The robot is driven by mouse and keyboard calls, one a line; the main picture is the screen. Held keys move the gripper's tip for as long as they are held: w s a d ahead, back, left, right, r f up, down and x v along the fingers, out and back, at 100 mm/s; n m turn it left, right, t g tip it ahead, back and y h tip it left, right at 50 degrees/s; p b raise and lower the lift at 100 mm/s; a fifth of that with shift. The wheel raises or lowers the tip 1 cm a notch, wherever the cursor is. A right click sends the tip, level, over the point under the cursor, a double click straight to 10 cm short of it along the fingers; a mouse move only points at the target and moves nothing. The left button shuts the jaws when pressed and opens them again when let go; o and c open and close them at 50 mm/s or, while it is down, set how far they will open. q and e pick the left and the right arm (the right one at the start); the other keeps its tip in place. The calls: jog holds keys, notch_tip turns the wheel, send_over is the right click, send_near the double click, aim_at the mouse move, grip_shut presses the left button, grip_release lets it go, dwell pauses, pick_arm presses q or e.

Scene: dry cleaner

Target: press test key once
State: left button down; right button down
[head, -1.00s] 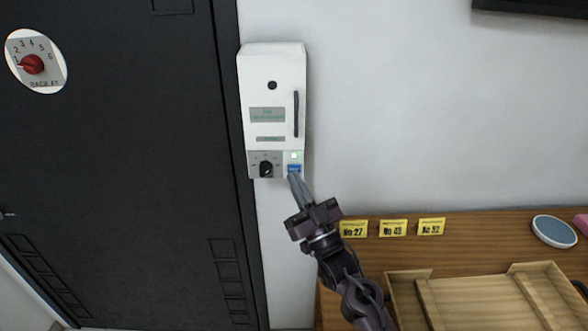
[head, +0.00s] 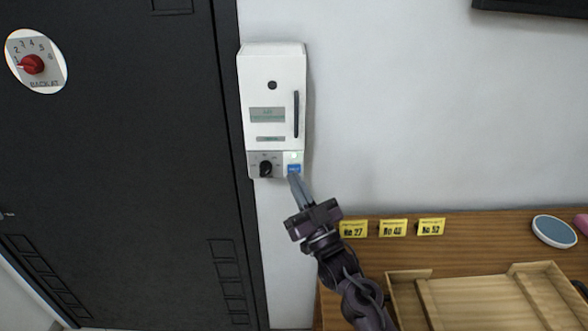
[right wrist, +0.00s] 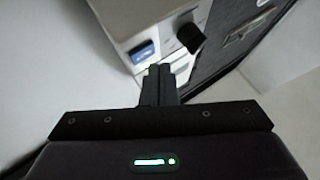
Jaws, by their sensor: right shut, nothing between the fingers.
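A white wall box (head: 273,95) hangs beside the dark door. On its lower right is a blue key (head: 294,169) with a small pale green light above it, and a black knob (head: 266,169) is to the left. My right gripper (head: 295,180) is shut and empty, its fingertips just below the blue key. In the right wrist view the blue key (right wrist: 143,52) is ahead of the shut fingertips (right wrist: 158,70), slightly left, with a small gap apparent. I cannot tell from the head view whether they touch. My left gripper is not in view.
A wooden counter (head: 480,255) at the right holds yellow number tags (head: 393,228), a wooden tray (head: 408,275) and a blue round dish (head: 553,231). A round sign with a red dial (head: 32,64) is on the dark door (head: 120,150).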

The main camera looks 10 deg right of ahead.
jog(key=shift+w, duration=0.2)
jog(key=shift+w+d, duration=0.1)
jog(key=shift+w, duration=0.15)
jog(key=shift+w+b, duration=0.35)
jog(key=shift+b, duration=0.05)
dwell(0.7)
jog(key=shift+s, duration=0.1)
jog(key=shift+s+p, duration=0.35)
jog(key=shift+s, duration=0.35)
jog(key=shift+s, duration=0.1)
jog(key=shift+s+a+p, duration=0.2)
jog(key=shift+s+p, duration=0.15)
jog(key=shift+s, duration=0.45)
jog(key=shift+s+a+p, duration=0.2)
jog(key=shift+s+p, duration=0.15)
jog(key=shift+s, duration=0.4)
jog(key=shift+s+a+p, duration=0.2)
jog(key=shift+s+p, duration=0.15)
jog(key=shift+s, duration=0.45)
